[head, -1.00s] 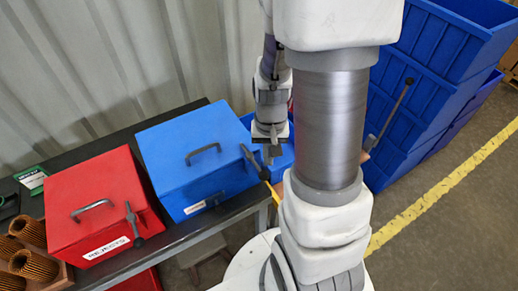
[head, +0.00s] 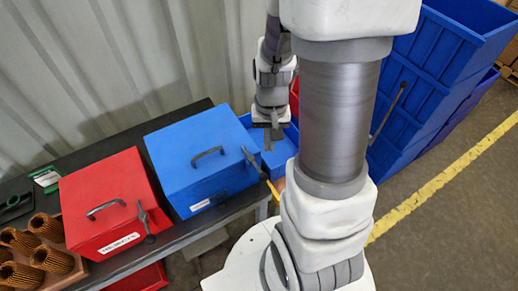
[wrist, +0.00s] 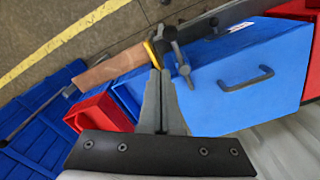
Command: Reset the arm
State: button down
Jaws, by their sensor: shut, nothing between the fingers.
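My gripper (head: 270,146) hangs in the head view, left of my thick upper arm, in front of a low blue bin. In the wrist view, the two grey fingers of my gripper (wrist: 160,78) are together with nothing between them. The fingertips overlap a brown-handled rod with a yellow band (wrist: 112,66) in that view; I cannot tell the distance between them.
A blue lidded box (head: 200,150) and a red lidded box (head: 105,195) stand on a dark bench (head: 165,255). Brown pleated cartridges (head: 45,228) sit at the lower left. Large blue bins (head: 430,70) stand right. A yellow floor line (head: 430,192) crosses clear floor.

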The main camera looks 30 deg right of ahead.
jog(key=s+a+r+n+t+b, duration=0.1)
jog(key=s+a+r+n+t, duration=0.1)
jog(key=a+r, duration=0.3)
jog(key=s+a+r+n+t+b, duration=0.2)
jog(key=s+a+r+n+t, duration=0.1)
jog(key=r, duration=1)
jog(key=shift+s+a+r+n+t+b, duration=0.25)
jog(key=shift+s+a, duration=0.25)
jog(key=shift+a, duration=0.4)
jog(key=shift+f, duration=0.1)
